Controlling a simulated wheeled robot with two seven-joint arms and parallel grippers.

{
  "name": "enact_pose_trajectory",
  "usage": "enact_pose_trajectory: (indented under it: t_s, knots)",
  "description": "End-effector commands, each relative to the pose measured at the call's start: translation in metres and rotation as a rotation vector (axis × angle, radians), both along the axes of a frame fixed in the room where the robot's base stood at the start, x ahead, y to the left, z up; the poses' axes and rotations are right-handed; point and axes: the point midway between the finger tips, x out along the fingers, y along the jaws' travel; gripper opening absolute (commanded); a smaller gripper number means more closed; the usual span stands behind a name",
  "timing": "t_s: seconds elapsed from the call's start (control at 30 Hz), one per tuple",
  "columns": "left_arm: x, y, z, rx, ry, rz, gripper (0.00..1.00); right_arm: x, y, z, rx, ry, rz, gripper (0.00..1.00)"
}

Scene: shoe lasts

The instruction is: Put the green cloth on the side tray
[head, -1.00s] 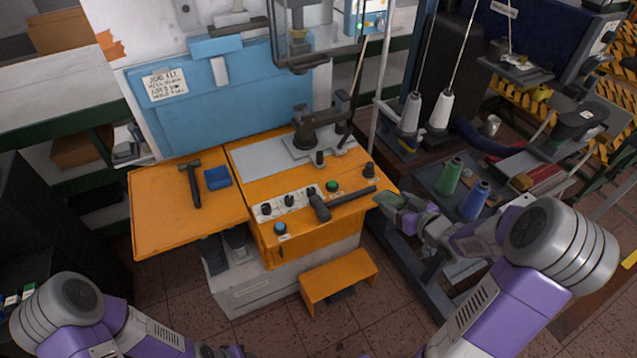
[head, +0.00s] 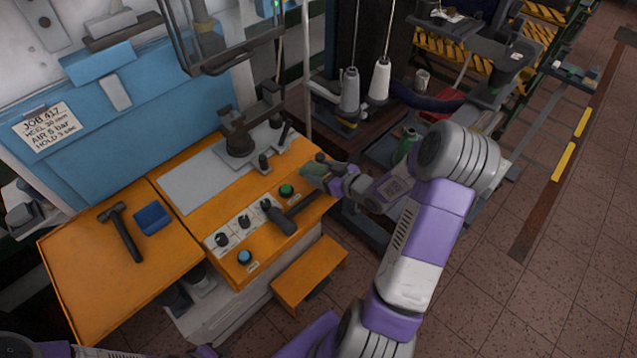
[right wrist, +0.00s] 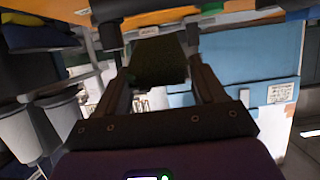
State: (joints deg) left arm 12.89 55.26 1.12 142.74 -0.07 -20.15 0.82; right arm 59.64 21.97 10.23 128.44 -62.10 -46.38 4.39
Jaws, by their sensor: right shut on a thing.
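The green cloth (head: 314,171) is held in my right gripper (head: 318,172), above the right end of the orange bench near the green button. In the right wrist view the cloth (right wrist: 158,62) is a dark green piece between the two fingers. The side tray (head: 85,275) looks to be the flat orange panel at the left of the bench, well to the left of my right gripper. A black hammer (head: 122,232) and a blue block-like item (head: 152,217) lie on it. My left gripper is out of view.
A black-headed tool (head: 283,217) lies on the bench front by the knobs (head: 233,232). A black fixture (head: 238,138) stands on the grey plate behind. An orange step (head: 308,272) is below. Thread cones (head: 379,82) stand at the back right. The tray's front part is clear.

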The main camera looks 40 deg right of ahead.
Motion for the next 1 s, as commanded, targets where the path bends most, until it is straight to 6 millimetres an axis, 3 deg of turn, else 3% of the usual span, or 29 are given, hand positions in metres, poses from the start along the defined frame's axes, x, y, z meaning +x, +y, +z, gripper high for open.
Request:
enact_pose_trajectory:
  t_s: [0.3, 0.67, 0.7, 0.87, 1.0]
  knots:
    - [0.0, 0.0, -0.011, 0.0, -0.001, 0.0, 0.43, 0.0, 0.0, -0.037, 0.002, 0.0, 0.0, 0.35]
    - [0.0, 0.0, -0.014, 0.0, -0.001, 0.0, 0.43, 0.0, 0.0, -0.041, 0.0, -0.001, 0.0, 0.35]
    - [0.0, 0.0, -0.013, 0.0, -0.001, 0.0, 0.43, 0.0, 0.0, -0.041, 0.0, -0.001, 0.0, 0.72]
    - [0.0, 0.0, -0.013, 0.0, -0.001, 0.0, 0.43, 0.0, 0.0, -0.04, 0.0, -0.001, 0.0, 0.95]
    - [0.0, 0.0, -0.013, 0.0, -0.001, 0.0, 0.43, 0.0, 0.0, -0.04, 0.0, -0.001, 0.0, 0.95]
